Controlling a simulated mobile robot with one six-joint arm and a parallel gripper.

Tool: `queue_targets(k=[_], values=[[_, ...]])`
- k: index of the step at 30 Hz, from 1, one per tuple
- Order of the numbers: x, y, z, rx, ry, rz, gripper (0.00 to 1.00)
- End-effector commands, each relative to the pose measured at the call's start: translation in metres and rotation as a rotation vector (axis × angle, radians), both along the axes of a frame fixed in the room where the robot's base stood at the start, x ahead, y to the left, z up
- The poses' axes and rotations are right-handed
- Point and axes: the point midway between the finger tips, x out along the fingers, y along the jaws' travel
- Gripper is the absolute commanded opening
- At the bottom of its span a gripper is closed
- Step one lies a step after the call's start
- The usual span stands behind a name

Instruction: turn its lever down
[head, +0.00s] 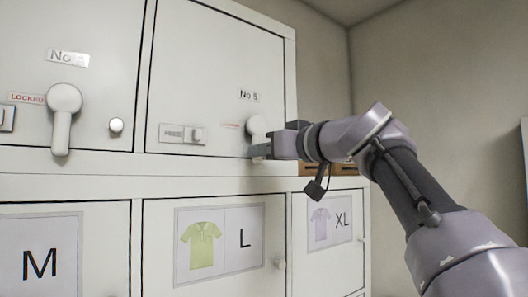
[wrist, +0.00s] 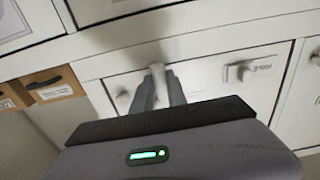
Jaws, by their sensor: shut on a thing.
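The door marked No 5 (head: 200,60) is closed in the head view. Its pale lever shows its round hub (head: 257,124) near the door's right edge, and its arm hangs down from there. My gripper (head: 261,151) is shut on the lower part of that arm. In the wrist view, which is turned nearly upside down, my two grey fingers (wrist: 162,88) stand on either side of the lever (wrist: 157,70), whose end shows between them. The hub is hidden there.
Size-marked doors lie below. Brown drawers (wrist: 50,85) stand beside the cabinet.

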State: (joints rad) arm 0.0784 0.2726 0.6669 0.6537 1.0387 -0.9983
Motion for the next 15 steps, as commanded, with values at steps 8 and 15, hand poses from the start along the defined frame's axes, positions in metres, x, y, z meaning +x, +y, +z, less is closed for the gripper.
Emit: queue_targets(k=[8,15], values=[[-0.0014,-0.0003,0.0035,0.001,-0.008,-0.002,0.40],[-0.0007,-0.0002,0.0018,0.000,-0.004,-0.001,0.40]])
